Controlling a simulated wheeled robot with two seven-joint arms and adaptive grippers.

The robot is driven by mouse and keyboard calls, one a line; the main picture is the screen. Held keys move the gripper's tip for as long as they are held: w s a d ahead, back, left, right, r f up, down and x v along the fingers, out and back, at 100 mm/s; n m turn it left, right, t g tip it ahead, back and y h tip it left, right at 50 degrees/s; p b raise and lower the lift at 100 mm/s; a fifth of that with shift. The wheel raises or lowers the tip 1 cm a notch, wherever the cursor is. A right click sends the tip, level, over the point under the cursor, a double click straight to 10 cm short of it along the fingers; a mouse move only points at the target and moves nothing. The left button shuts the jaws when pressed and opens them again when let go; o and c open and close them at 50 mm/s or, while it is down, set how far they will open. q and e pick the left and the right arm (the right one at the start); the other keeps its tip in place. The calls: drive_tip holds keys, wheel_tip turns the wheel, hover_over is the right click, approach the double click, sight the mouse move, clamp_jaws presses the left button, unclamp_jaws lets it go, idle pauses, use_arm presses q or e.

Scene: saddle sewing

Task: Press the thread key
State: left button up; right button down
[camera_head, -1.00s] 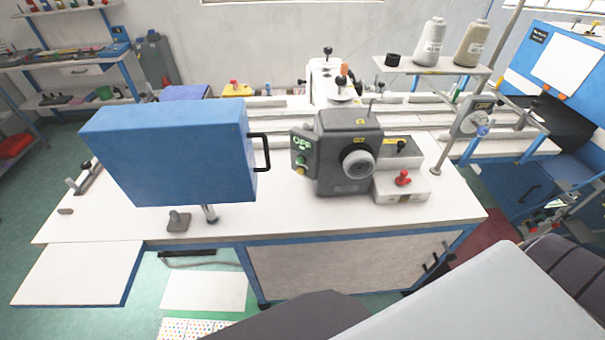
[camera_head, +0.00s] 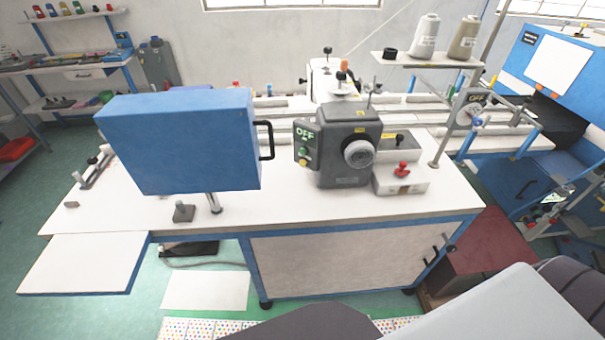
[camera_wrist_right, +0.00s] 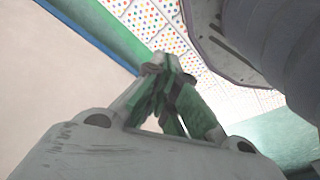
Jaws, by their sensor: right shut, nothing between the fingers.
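The grey sewing machine head unit (camera_head: 345,133) stands on the white bench in the head view. Its side panel (camera_head: 307,143) carries an OFF label, a green button (camera_head: 302,154) and a yellowish button below it. A large round dial (camera_head: 358,153) faces the front. To its right is a low grey-white box with a red knob (camera_head: 402,170). I cannot tell which control is the thread key. My right gripper (camera_wrist_right: 165,65) shows in the right wrist view, shut and empty, below the bench's blue edge and over the dotted floor. My left gripper is not in view.
A blue box-shaped cabinet (camera_head: 180,145) with a black handle stands on the left of the bench (camera_head: 350,207). Thread cones (camera_head: 425,37) stand on a shelf at the back right. The bench's front strip is largely clear. A dark red surface (camera_head: 480,245) lies to the right.

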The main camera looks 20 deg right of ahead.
sight(303, 151)
drive_tip(key=w+a+r+n+t+h+b, duration=0.1)
drive_tip(key=w+r+t+b, duration=0.1)
drive_tip(key=w+r, duration=0.8)
drive_tip(key=w+a+r+n+t+h+b, duration=0.1)
drive_tip(key=w+r+t, duration=0.4)
drive_tip(key=r, duration=1.6)
drive_tip(key=w+a+r+t+h+b, duration=0.1)
drive_tip(key=w+a+r+t+b, duration=0.2)
drive_tip(key=w+r, duration=1.2)
drive_tip(key=shift+a+r+n+t, duration=0.1)
drive_tip(key=shift+r+n+t, duration=0.3)
drive_tip(key=shift+r, duration=0.15)
drive_tip(key=shift+w+a+r+n+t, duration=0.7)
drive_tip(key=shift+w+a+r+t, duration=0.5)
drive_tip(key=shift+r, duration=1.5)
drive_tip(key=shift+w+a+r+n+t, duration=0.7)
drive_tip(key=shift+w+a+r+t, duration=0.45)
drive_tip(key=shift+r, duration=1.5)
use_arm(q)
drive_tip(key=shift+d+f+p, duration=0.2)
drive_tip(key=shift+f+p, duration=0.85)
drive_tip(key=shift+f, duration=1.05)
use_arm(e)
drive_tip(key=w+d, duration=0.5)
drive_tip(key=d, duration=0.2)
